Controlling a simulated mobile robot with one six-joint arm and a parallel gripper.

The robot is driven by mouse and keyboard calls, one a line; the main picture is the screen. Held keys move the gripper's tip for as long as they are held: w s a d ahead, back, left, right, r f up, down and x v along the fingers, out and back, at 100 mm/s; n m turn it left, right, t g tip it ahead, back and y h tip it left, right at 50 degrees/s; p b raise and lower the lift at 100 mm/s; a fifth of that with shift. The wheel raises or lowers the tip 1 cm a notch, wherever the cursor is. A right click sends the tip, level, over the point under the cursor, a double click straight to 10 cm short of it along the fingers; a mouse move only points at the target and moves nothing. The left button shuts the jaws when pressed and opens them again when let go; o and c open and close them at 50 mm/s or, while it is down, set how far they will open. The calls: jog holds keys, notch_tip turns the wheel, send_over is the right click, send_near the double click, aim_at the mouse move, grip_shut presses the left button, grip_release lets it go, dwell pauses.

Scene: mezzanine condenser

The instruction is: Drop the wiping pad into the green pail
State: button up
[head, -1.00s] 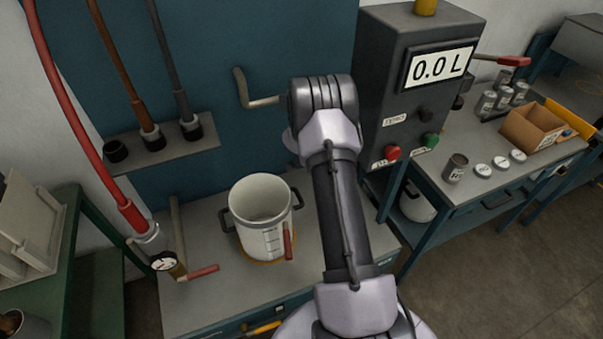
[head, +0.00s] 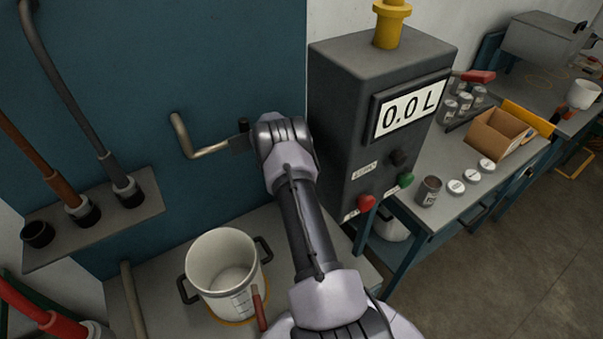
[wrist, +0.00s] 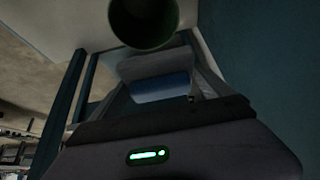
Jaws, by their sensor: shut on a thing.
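The wiping pad (wrist: 155,68), pale on top and blue on its lower part, is between the fingers of my gripper (wrist: 158,78) in the wrist view. My gripper is shut on it. A dark green round vessel (wrist: 145,20), which looks like the green pail, shows beyond the pad at the top edge, partly cut off. The pad appears apart from it, but the gap is hard to judge. In the head view my arm hides the pad, and I do not see the green pail there.
A white pot (head: 222,268) with black handles stands on the bench left of my arm. A bent pipe (head: 200,148) projects from the blue wall beside my wrist. A grey control box (head: 350,130) stands close on the right. Tins and a cardboard box (head: 495,132) lie farther right.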

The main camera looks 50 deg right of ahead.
jog(key=f+b, duration=0.5)
jog(key=shift+s+a+f+b, duration=0.2)
jog(key=shift+f+b, duration=0.15)
jog(key=o, duration=1.3)
jog(key=shift+c, duration=0.2)
notch_tip(320, 180, up, 4)
jog(key=shift+r+p, duration=0.1)
jog(key=shift+p, duration=1.1)
jog(key=s+a+p, duration=0.3)
jog(key=s+a, duration=0.8)
jog(key=shift+s+r, duration=0.3)
jog(key=shift+r, duration=0.1)
